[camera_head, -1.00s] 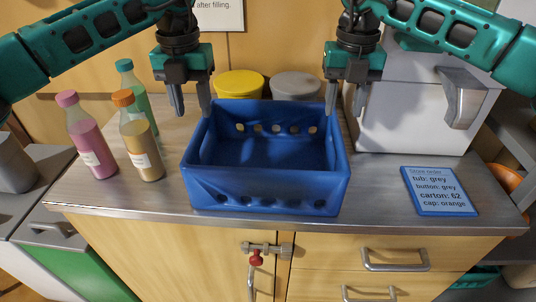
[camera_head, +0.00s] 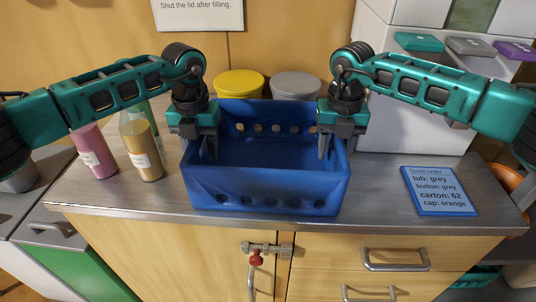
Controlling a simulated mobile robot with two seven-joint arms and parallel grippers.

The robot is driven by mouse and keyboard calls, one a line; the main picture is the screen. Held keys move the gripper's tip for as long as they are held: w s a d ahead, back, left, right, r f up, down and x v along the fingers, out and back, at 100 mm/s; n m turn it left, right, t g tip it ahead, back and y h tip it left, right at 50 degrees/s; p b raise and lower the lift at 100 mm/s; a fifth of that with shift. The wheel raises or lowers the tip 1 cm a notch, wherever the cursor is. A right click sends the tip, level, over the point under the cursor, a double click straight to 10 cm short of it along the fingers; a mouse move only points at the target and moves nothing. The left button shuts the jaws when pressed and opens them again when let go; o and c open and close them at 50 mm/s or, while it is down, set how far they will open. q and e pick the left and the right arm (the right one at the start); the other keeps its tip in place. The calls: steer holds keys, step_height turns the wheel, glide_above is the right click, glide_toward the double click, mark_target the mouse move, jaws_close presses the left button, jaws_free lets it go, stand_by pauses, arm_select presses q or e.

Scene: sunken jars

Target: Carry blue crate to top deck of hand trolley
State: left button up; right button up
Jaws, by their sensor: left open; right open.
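The blue crate (camera_head: 265,190) stands upright on the counter top, near its front edge, and looks empty. My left gripper (camera_head: 205,153) is open at the crate's left side wall, its fingers low around the rim. My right gripper (camera_head: 332,150) is open at the right side wall, its fingers likewise low at the rim. I cannot tell whether the fingers touch the walls. The hand trolley is not recognisable in this view.
Behind the crate stand a yellow-lidded tub (camera_head: 240,83) and a grey-lidded tub (camera_head: 296,85). A pink bottle (camera_head: 93,153) and an orange-brown bottle (camera_head: 142,152) stand to the left. A white machine (camera_head: 415,130) and a blue order board (camera_head: 439,191) are on the right.

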arm_select(q)
steer(key=shift+c, duration=0.2)
arm_select(e)
steer(key=shift+c, duration=0.2)
arm_select(q)
jaws_close()
arm_select(e)
jaws_close()
